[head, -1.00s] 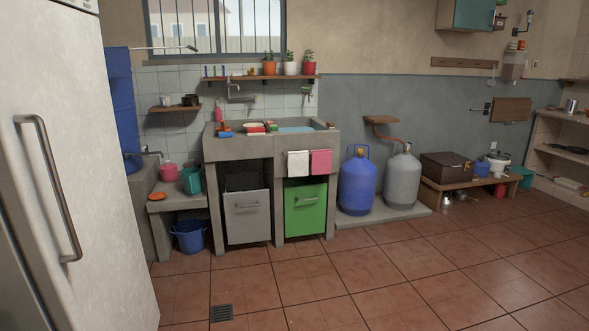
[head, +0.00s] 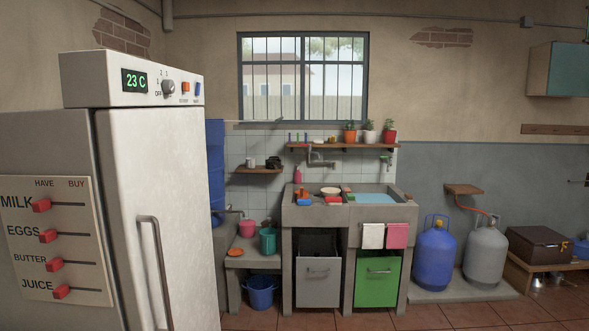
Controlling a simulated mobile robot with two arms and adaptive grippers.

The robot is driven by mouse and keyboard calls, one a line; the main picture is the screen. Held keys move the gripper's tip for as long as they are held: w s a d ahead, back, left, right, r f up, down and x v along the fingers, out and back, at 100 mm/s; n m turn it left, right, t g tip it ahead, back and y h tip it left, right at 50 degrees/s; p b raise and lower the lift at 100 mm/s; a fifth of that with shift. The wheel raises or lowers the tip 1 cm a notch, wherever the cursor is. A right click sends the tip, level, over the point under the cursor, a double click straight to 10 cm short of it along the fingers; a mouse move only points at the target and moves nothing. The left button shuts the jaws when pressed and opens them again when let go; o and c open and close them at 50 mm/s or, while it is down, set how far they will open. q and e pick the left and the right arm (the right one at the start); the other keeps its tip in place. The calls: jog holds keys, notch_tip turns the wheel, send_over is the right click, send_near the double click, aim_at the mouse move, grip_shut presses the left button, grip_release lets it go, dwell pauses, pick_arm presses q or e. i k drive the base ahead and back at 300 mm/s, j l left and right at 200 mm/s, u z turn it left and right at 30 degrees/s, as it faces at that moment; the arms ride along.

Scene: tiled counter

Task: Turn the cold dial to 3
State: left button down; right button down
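The cold dial (head: 168,87) is a small grey knob on the white control panel on top of the fridge (head: 140,190), at the left of the head view. Small marks stand around it; I make out OFF, 1 and 2, but its exact setting is too small to tell. To its left, a green display (head: 134,80) reads 23 C. To its right are an orange switch (head: 185,88) and a blue switch (head: 197,90). Neither of my grippers is in view.
A shopping board (head: 60,240) with red sliders is on the fridge's left side. A concrete sink (head: 350,213) stands at the back, with blue and grey gas cylinders (head: 436,257) to its right. Tiled floor (head: 450,316) shows at the bottom right.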

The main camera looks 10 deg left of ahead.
aim_at(168, 86)
jog(key=u, duration=1.2)
